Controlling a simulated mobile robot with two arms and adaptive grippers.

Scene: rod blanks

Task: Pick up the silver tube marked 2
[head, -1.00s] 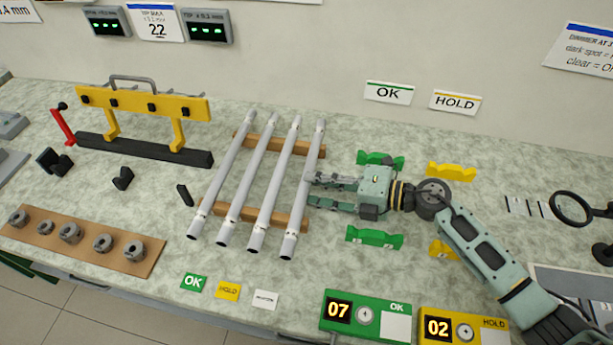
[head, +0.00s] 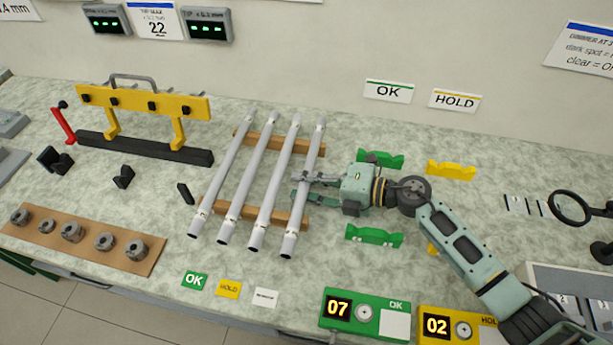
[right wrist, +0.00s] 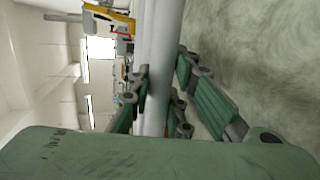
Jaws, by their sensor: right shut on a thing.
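Four silver tubes lie side by side on wooden bars. My right gripper (head: 298,188) is shut on the rightmost silver tube (head: 291,225), near its middle. In the right wrist view this tube (right wrist: 160,45) runs between the fingers (right wrist: 157,90). The tube still lies at the level of the others. The other tubes, such as the third one (head: 274,185), the second one (head: 249,185) and the leftmost one (head: 223,180), are untouched. The marks near the tubes' lower ends are too small to read, so I cannot tell which is marked 2. My left gripper is not in view.
Wooden bars (head: 257,141) bear the tubes. Green notched rests (head: 374,237) and a yellow rest (head: 450,171) stand to the right. A yellow frame (head: 145,103) stands at the back left. A brown board (head: 75,252) with several metal rings lies front left.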

